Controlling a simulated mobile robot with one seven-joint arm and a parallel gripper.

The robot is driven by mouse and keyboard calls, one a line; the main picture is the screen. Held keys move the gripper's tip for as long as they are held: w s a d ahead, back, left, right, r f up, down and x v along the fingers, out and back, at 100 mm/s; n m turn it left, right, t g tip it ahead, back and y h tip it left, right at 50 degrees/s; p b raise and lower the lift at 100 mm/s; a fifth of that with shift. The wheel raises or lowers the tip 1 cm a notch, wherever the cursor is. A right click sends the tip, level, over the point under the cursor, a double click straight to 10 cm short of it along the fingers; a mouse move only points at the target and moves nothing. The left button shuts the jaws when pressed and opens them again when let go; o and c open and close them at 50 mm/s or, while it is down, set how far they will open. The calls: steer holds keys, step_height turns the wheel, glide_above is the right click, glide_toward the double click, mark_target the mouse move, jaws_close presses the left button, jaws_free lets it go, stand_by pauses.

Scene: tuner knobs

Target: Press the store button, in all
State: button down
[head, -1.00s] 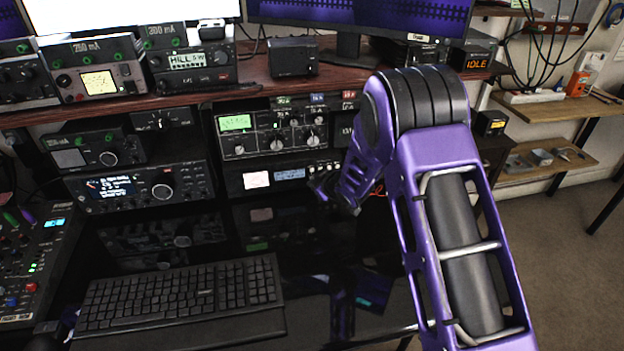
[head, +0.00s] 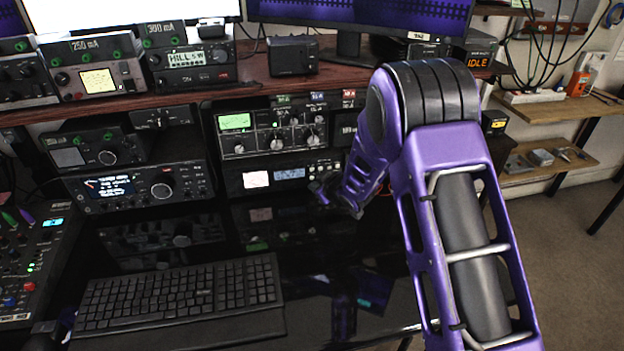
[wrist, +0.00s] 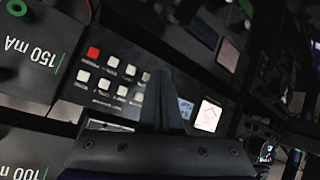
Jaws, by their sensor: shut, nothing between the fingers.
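The tuner panel (head: 236,182) is the low black unit under the one with the green meter, with a lit meter and a small blue display. Its buttons (head: 325,168) show at its right in the head view. In the wrist view, a red button (wrist: 94,52) and several white buttons (wrist: 113,61) sit in two rows. Their labels are too small to read, so I cannot tell which is store. My gripper (head: 322,192) is just in front of the panel, below the buttons. In the wrist view, its shut, empty fingers (wrist: 164,76) overlap the panel between the buttons and display; contact is unclear.
The unit with the green meter (head: 235,122) stands directly above. Radios (head: 140,188) stand to the left. A keyboard (head: 180,292) lies on the glossy black desk. The wooden shelf (head: 350,84) overhangs the units.

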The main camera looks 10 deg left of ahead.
steer(key=shift+s, duration=0.1)
steer(key=shift+s+d+b, duration=0.3)
steer(key=shift+s+d, duration=0.05)
steer(key=shift+s, duration=0.4)
steer(key=shift+s+d+b, duration=0.25)
steer(key=shift+s+d, duration=0.15)
steer(key=shift+s, duration=0.3)
steer(key=shift+s+d+b, duration=0.3)
steer(key=shift+s+d, duration=0.05)
steer(key=shift+s, duration=0.4)
